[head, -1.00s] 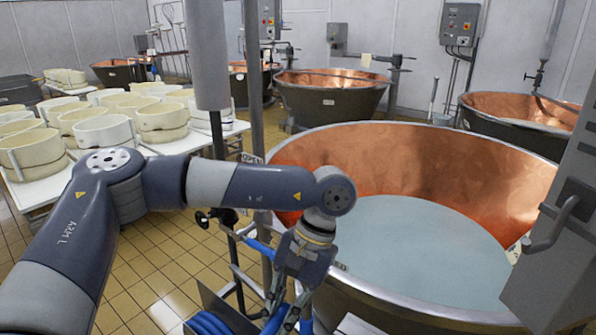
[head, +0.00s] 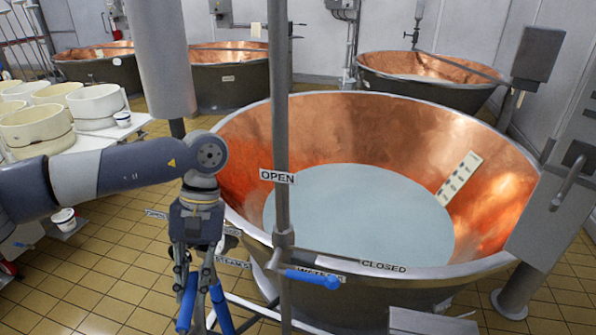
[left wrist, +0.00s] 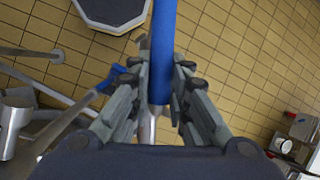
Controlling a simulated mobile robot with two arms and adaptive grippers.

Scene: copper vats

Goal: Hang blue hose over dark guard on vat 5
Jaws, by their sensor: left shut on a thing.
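My left gripper (head: 200,285) points down in front of the near copper vat (head: 340,128), at its left side. It is shut on the blue hose (head: 221,308), whose two lengths hang below the fingers and leave the bottom of the picture. In the left wrist view, the hose (left wrist: 163,45) lies between the closed fingers (left wrist: 162,75) and runs up out of view. I cannot pick out the dark guard for certain, and no number 5 is readable on the vat. My right gripper is not in view.
A grey control box (head: 560,185) is at right. Cream moulds (head: 38,125) stand on a table at left. More vats (head: 425,78) are behind.

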